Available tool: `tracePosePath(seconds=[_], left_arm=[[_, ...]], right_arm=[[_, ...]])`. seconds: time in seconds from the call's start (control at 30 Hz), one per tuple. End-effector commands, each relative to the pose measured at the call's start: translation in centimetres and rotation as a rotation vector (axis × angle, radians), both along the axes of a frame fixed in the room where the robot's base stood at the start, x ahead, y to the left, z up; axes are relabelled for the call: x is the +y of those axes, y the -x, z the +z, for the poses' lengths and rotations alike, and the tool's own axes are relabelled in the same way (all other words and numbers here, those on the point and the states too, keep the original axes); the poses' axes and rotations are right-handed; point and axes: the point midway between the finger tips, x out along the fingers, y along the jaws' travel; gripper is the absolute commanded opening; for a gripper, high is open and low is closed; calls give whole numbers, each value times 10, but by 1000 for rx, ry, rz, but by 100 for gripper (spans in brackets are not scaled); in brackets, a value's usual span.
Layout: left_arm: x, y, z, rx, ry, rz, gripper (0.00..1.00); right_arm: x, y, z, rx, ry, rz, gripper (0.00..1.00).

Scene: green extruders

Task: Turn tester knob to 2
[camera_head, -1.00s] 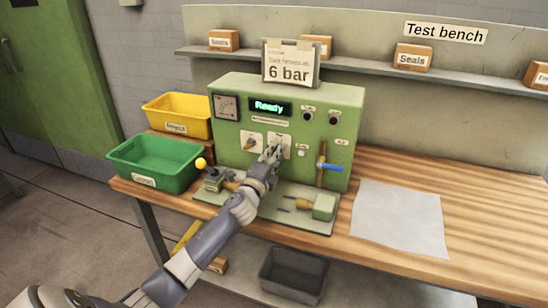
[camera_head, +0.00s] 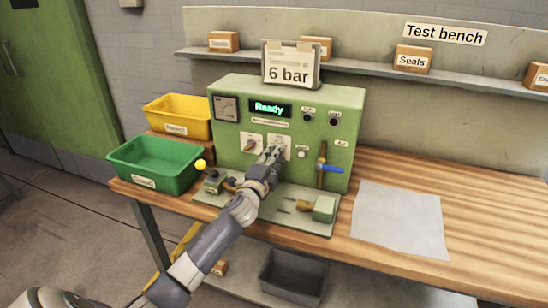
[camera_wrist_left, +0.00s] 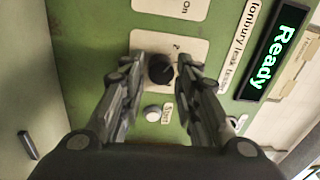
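The green tester (camera_head: 232,165) stands on the bench with its screen (camera_head: 270,107) reading "Ready". In the left wrist view a round dark knob (camera_wrist_left: 161,70) sits on a white plate (camera_wrist_left: 165,47) with a small "2" printed beside it. My left gripper (camera_wrist_left: 159,72) is open, with one finger on each side of this knob and a small gap showing. In the head view my left gripper (camera_head: 273,153) is at the tester's front and hides the knob. The knob's pointer is too dark to read. My right gripper is not in view.
A blue-handled valve (camera_head: 329,168) stands to the right, a yellow-ball lever (camera_head: 201,164) to the left. Green (camera_head: 155,180) and yellow (camera_head: 178,130) bins are further left.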

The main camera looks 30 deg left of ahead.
Motion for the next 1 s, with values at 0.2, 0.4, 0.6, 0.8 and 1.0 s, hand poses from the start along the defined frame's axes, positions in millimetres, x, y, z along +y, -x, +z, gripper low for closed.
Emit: tracePosePath(seconds=[0.2, 0.4, 0.6, 0.8, 1.0], left_arm=[[0, 0, 0, -1, 0, 0, 43], [0, 2, 0, -1, -1, 0, 43], [-6, 24, -2, 0, -1, -1, 43], [-14, 62, -3, 1, -1, -1, 43], [-22, 95, -6, 2, 1, 0, 43]], right_arm=[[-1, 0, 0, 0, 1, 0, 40], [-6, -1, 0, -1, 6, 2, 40], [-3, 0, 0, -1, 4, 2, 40], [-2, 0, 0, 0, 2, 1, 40], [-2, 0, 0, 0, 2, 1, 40]])
